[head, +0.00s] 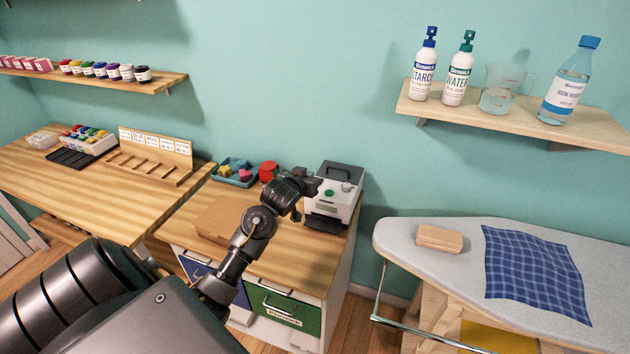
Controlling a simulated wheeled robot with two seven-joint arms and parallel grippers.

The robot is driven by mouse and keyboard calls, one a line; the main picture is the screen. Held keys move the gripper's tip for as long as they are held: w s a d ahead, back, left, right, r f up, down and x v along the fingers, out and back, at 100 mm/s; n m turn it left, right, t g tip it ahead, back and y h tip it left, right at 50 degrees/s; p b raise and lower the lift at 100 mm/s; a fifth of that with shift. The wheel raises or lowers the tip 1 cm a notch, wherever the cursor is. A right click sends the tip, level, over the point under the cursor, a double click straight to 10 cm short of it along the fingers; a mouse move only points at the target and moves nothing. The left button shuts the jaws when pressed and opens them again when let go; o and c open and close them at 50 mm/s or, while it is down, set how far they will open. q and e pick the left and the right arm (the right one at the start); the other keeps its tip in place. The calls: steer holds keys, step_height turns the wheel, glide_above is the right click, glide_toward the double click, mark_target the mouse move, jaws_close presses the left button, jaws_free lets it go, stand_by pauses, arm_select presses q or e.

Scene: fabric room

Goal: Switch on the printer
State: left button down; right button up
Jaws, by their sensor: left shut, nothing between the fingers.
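The printer (334,194) is a small white and dark machine on the right end of the wooden cabinet top, against the wall. It has a dark handle-like part on top and a green round mark on its front. My left gripper (312,186) is shut and empty, at the printer's left front side. I cannot tell whether it touches the printer. The gripper and wrist hide part of the printer's left side. My right gripper is not in view.
A cardboard-coloured box (218,218), a teal tray (235,172) with shapes and a red container (268,171) stand left of the printer. An ironing board (460,238) with a blue checked cloth (535,270) is at right. A shelf (520,122) with bottles hangs above it.

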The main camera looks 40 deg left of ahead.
arm_select(q)
steer(key=p+x, duration=0.1)
steer(key=x, duration=0.6)
steer(key=shift+r, duration=0.1)
step_height(320, 180, down, 3)
steer(key=shift+w+f+p, duration=0.1)
steer(key=shift+p, duration=0.55)
steer(key=shift+f, duration=0.55)
steer(key=shift+f, duration=0.1)
